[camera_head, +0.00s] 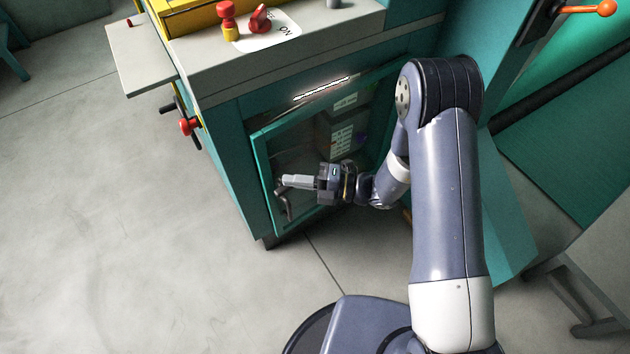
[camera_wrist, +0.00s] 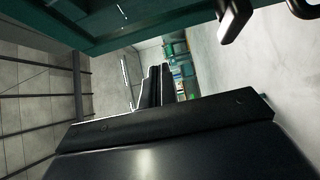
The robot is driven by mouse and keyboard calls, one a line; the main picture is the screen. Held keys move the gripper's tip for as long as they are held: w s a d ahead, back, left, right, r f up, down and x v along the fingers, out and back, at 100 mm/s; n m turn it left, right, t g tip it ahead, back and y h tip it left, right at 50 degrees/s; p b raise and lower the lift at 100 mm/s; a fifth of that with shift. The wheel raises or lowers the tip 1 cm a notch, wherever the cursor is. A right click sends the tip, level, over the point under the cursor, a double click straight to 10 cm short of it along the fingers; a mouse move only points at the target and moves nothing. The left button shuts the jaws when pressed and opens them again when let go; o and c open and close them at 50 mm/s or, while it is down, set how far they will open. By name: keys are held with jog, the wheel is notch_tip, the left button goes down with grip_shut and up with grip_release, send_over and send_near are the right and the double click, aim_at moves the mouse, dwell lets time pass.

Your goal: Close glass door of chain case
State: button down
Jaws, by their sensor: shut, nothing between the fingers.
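The glass door (camera_head: 258,170) of the chain case has a teal frame and a clear pane, on the front of the teal cabinet. Its top edge stands out from the cabinet at an angle, so it looks ajar; how wide is hard to tell. A grey bent handle (camera_head: 287,208) is near the door's left edge. My gripper (camera_head: 284,181) is shut and empty in front of the pane, close to the handle; contact cannot be told. In the wrist view my gripper's fingers (camera_wrist: 152,86) point away, with a teal frame (camera_wrist: 120,32) above them. My arm hides the door's right part.
The cabinet top (camera_head: 225,75) carries a red switch knob (camera_head: 259,18). A side shelf (camera_head: 142,58) and a red-and-black hand knob (camera_head: 187,126) stick out at left. Open concrete floor (camera_head: 110,240) lies to the left. A teal panel (camera_head: 512,220) stands right of my arm.

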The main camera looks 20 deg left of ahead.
aim_at(264, 168)
jog(key=shift+w+a, duration=0.35)
jog(key=shift+a, duration=0.4)
jog(key=shift+w+a, duration=0.3)
jog(key=shift+a, duration=0.45)
jog(key=shift+w+a, duration=0.35)
jog(key=shift+a, duration=0.4)
